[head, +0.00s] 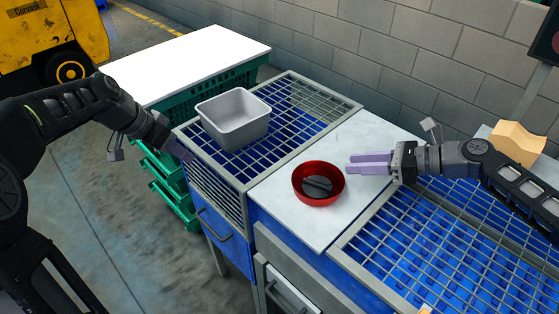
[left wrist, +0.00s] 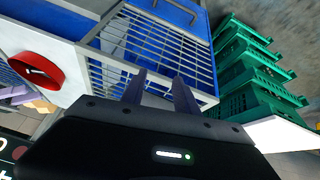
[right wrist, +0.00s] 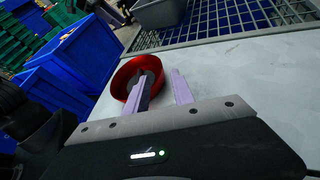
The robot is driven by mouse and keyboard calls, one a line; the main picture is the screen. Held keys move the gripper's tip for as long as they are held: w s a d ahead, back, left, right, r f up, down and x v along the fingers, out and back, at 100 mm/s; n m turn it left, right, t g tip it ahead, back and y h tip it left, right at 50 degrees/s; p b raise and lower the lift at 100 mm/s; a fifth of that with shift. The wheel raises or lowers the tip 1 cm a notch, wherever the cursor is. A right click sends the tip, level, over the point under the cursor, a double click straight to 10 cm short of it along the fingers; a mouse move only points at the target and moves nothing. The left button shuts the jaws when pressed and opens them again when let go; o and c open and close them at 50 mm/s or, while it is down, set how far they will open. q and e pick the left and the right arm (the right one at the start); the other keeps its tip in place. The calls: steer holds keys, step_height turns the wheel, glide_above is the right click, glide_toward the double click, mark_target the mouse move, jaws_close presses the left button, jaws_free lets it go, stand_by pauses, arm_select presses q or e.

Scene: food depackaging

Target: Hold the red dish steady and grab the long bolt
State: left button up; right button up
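The red dish (head: 301,193) stands on the white worktop between two wire-mesh sections. A dark long object, apparently the bolt (head: 317,186), lies inside it, its ends hard to make out. My right gripper (head: 348,163) is open and empty just right of the dish, fingers pointing at it. In the right wrist view the dish (right wrist: 121,82) and the dark bolt (right wrist: 149,71) are partly hidden behind one finger. My left gripper (head: 187,155) is open and empty at the left mesh's edge, away from the dish. The dish also shows in the left wrist view (left wrist: 50,72).
A grey bin (head: 233,134) stands on the left mesh, behind and left of the dish. Green crates (head: 170,190) under a white top are at the left. A tan block (head: 517,143) lies at the right. The worktop (head: 290,232) around the dish is clear.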

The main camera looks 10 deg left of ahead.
mark_target(328, 165)
arm_select(q)
steer(key=w+d+r+m, duration=0.1)
steer(key=d, duration=0.1)
steer(key=w+d+r+m+t, duration=0.1)
steer(key=d+r+m, duration=0.1)
steer(key=d, duration=0.1)
steer(key=w+d+r+m+h, duration=0.1)
steer(key=w+d+r+m, duration=0.1)
steer(key=d, duration=0.1)
steer(key=shift+r, duration=0.25)
arm_select(e)
steer(key=shift+s, duration=0.1)
arm_select(q)
steer(key=s+d+m+h, duration=0.1)
steer(key=d, duration=0.2)
steer(key=s+d+f+m+g+h, duration=0.1)
steer(key=d+m, duration=0.1)
steer(key=d, duration=0.2)
steer(key=s+d+f+m+g+h, duration=0.1)
steer(key=d, duration=0.3)
steer(key=shift+s+d+f+h, duration=0.1)
steer(key=shift+d+f+h, duration=0.1)
steer(key=shift+h, duration=0.1)
steer(key=s+d, duration=0.1)
steer(key=d, duration=0.1)
steer(key=s+d+m+g+h, duration=0.2)
steer(key=d, duration=0.1)
steer(key=shift+d+f, duration=0.25)
steer(key=shift+d, duration=0.05)
